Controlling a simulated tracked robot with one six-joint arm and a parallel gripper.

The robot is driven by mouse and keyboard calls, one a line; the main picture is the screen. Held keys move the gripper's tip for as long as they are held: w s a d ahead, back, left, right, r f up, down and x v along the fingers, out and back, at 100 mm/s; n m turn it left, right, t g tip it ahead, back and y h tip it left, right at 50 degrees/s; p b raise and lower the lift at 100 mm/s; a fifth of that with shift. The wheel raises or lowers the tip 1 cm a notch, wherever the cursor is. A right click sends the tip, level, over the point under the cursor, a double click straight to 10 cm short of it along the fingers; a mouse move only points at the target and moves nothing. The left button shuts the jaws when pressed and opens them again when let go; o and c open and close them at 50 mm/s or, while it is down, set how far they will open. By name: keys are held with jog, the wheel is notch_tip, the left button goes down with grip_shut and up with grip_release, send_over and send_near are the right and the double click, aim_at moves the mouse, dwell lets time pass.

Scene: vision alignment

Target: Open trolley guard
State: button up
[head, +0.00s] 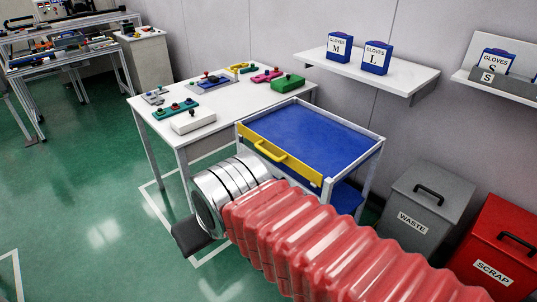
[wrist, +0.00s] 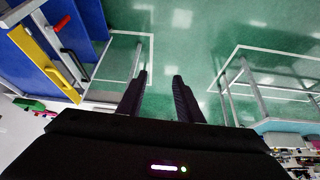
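The trolley (head: 382,150) has a blue top tray inside a pale frame. Its yellow guard (head: 300,169) lies along the tray's near side, with a yellow handle (head: 268,151) on its outer face. The guard also shows in the wrist view (wrist: 33,48), at the upper left beside the blue trolley surface. My gripper (wrist: 160,77) is open and empty, its two dark fingers apart with only green floor between them. It is clear of the guard, which lies left of the fingers in the wrist view. In the head view my wrist and arm cover the trolley's lower near part.
A white table (head: 225,100) with several coloured parts stands left of the trolley. A grey waste bin (head: 415,205) and a red scrap bin (head: 500,240) stand at the right. A wall shelf (head: 400,77) holds glove boxes. Green floor is open at the left.

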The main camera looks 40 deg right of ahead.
jog(key=w+d+f+m+t+h, duration=0.2)
jog(key=w+d+m+t, duration=0.1)
jog(key=w+d, duration=0.75)
jog(key=w+d+f+m+t+h, duration=0.25)
jog(key=w+d, duration=0.55)
jog(key=w, duration=0.6)
jog(key=w+d+f+m+t, duration=0.1)
jog(key=w+d+f+m, duration=0.15)
jog(key=d, duration=0.35)
jog(key=w+d+f+m+t, duration=0.1)
jog(key=w+d+f+t, duration=0.15)
jog(key=d+f, duration=0.2)
jog(key=m+t+h, duration=0.1)
jog(key=m+t, duration=0.4)
jog(key=m, duration=0.1)
send_near(268, 154)
jog(key=s+f, duration=0.1)
jog(key=s, duration=0.2)
jog(key=shift+w+a+f, duration=0.15)
jog(key=shift+a, duration=0.15)
jog(key=shift+w, duration=0.15)
jog(key=x, duration=1.3)
jog(key=shift+w+d, duration=0.2)
jog(key=shift+w, duration=0.05)
jog(key=shift+c, duration=0.2)
